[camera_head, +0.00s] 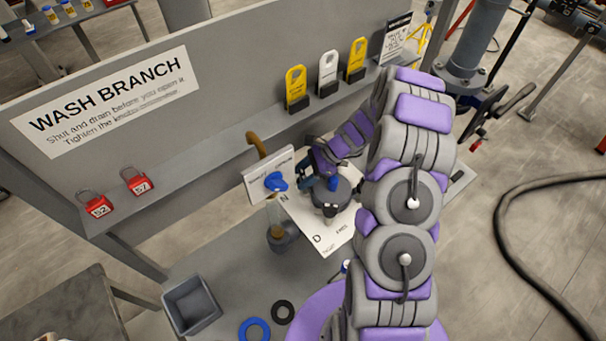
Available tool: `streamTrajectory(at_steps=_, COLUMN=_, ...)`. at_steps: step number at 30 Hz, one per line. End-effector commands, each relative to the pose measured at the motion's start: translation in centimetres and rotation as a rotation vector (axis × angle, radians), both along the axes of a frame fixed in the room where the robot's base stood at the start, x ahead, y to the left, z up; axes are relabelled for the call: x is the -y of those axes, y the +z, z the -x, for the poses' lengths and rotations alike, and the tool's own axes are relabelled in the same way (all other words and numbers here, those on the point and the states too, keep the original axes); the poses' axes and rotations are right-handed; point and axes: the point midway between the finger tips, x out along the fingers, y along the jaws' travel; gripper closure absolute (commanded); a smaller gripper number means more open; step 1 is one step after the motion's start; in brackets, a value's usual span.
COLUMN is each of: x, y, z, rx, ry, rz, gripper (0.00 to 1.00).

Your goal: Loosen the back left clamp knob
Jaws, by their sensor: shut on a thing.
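My gripper (307,181) reaches down from the upper right to the back left side of a round dark grey filter housing (345,196) on the bench. Its jaws are shut at the housing's rim, where the back left clamp knob sits; the fingers hide most of the held knob. Another blue knob (333,184) shows on the housing's near side. A blue handle (276,182) stands just left of the gripper, apart from it, in front of a small white sign (268,170). My arm hides the housing's right side.
A clear upright tube in a grey base (282,237) stands left of the housing. A white lettered sheet (338,242) lies under it. A grey bin (191,305), blue ring (254,329) and black ring (283,312) lie in front.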

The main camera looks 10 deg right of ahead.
Motion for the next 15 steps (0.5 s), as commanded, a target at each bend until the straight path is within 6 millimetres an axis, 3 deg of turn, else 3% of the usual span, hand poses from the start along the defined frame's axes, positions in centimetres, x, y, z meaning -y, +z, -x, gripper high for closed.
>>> streamTrajectory(at_steps=15, x=0.06, y=0.16, z=-0.23, rx=0.004, ry=-0.348, rz=-0.001, gripper=0.77)
